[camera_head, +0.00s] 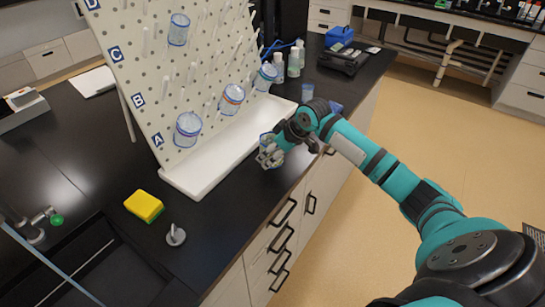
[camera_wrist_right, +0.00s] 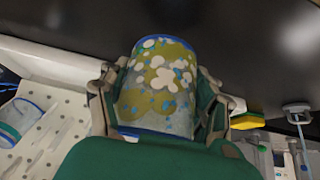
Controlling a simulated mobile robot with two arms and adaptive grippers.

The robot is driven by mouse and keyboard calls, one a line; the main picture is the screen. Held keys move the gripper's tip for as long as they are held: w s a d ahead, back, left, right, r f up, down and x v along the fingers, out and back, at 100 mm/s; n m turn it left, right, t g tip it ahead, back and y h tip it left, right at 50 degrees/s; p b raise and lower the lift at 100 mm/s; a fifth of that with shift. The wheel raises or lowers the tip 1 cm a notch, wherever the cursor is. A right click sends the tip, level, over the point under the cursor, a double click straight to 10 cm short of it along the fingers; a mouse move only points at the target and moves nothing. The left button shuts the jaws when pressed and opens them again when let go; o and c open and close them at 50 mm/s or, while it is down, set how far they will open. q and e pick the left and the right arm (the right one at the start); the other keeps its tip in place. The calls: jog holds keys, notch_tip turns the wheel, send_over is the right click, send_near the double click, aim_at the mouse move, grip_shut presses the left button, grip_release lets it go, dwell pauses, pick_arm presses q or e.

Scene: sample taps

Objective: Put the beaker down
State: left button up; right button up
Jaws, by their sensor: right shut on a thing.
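My right gripper (camera_head: 271,157) is shut on a beaker (camera_head: 265,143) with a blue rim, at the front part of the black counter. In the right wrist view the beaker (camera_wrist_right: 157,90) sits between the two fingers and shows a mottled olive, white and blue surface. I cannot tell whether its base touches the counter. The head view shows the beaker partly hidden by the gripper. My left gripper is not in view.
A white pegboard (camera_head: 170,95) with several beakers stands behind a white drip tray (camera_head: 215,160), left of the gripper. A yellow-green sponge (camera_head: 144,206), a grey tap (camera_head: 176,235) and a sink are at lower left.

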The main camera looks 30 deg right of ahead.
jog(key=shift+w+d+f, duration=0.15)
jog(key=shift+w+d, duration=0.05)
jog(key=shift+w, duration=0.2)
notch_tip(320, 180, down, 3)
jog(key=shift+r+p, duration=0.1)
jog(key=shift+p, duration=0.55)
jog(key=shift+f, duration=0.3)
jog(key=o, duration=1.1)
jog(key=shift+f, duration=0.1)
jog(key=b+v, duration=0.1)
jog(key=v, duration=1.1)
jog(key=shift+b, duration=0.35)
